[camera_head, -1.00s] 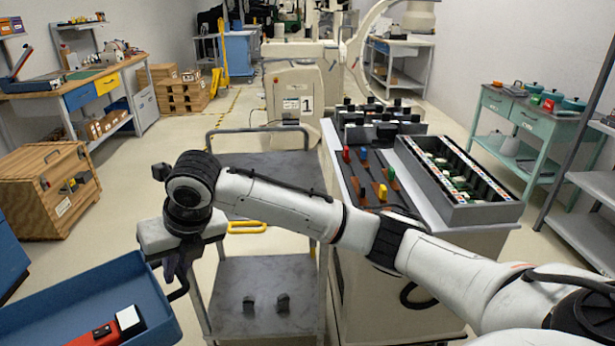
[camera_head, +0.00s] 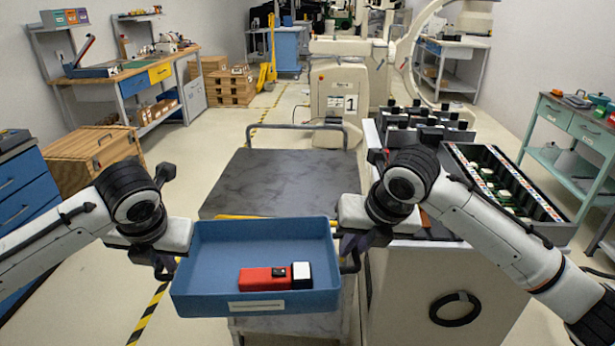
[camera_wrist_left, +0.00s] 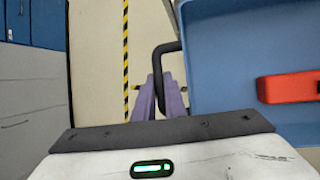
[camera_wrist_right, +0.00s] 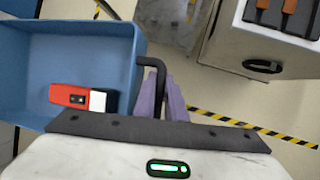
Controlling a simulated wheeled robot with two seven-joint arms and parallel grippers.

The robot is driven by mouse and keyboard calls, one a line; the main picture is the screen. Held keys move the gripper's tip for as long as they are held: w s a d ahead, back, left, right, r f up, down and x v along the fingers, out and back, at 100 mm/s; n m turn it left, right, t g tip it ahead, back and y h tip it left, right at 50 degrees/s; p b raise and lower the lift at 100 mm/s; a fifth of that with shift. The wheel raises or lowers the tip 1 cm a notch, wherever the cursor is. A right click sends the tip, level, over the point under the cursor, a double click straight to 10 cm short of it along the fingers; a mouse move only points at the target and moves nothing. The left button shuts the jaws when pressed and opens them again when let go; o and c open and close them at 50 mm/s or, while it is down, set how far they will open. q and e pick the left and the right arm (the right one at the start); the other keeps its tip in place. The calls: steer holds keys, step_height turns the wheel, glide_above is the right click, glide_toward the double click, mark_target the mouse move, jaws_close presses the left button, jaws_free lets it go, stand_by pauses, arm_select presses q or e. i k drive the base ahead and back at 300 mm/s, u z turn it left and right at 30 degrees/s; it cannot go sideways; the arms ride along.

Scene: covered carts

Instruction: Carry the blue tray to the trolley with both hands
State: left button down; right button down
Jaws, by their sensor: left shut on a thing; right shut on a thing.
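The blue tray (camera_head: 215,292) hangs level between my two grippers, with a red and white block-like tool (camera_head: 270,278) lying in it. My left gripper (camera_head: 165,265) is shut on the tray's left black handle, which shows between purple fingers in the left wrist view (camera_wrist_left: 160,95). My right gripper (camera_head: 352,248) is shut on the right black handle, seen in the right wrist view (camera_wrist_right: 160,95). The trolley (camera_head: 285,180), with a dark flat top and a grey rail at its far end, stands just beyond the tray. Its near edge is hidden behind the tray.
A light-coloured cart (camera_head: 425,280) with a dark parts bin (camera_head: 500,190) stands close on the right, beside the trolley. Blue drawers (camera_head: 20,190) and a wooden crate (camera_head: 95,155) are on the left. The trolley's visible top is empty. Open floor lies to its left.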

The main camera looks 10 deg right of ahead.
mark_target(290, 177)
steer(key=i, duration=1.7)
steer(key=z, duration=0.3)
